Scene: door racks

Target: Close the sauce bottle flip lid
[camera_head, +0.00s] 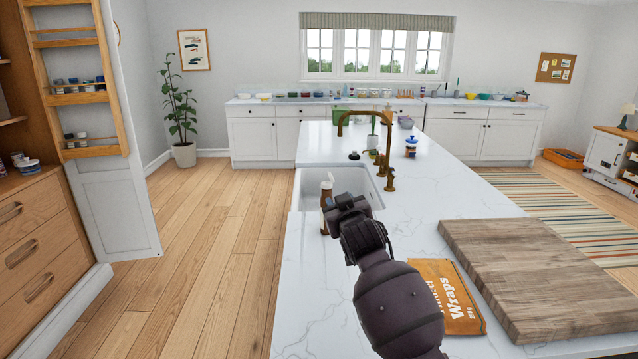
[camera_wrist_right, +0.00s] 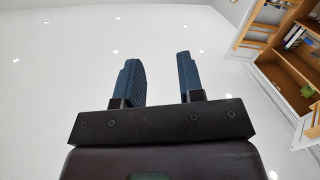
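A brown bottle (camera_head: 325,196) with a pale top stands upright on the white counter, at the near left side of the sink. Its lower right side is partly hidden behind my right gripper. The lid's state is too small to tell. My right gripper (camera_head: 346,204), on the dark arm coming in from the lower right, is close to the bottle in the head view; contact cannot be told. In the right wrist view its two blue fingers (camera_wrist_right: 160,80) are apart with nothing between them, against the white ceiling. My left gripper is not in view.
A sink (camera_head: 345,182) with a brass faucet (camera_head: 388,150) lies beyond the bottle. An orange wraps packet (camera_head: 450,298) and a thick wooden board (camera_head: 540,275) lie to the right. The counter's left edge is near the bottle. A blue-lidded jar (camera_head: 411,148) stands farther back.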

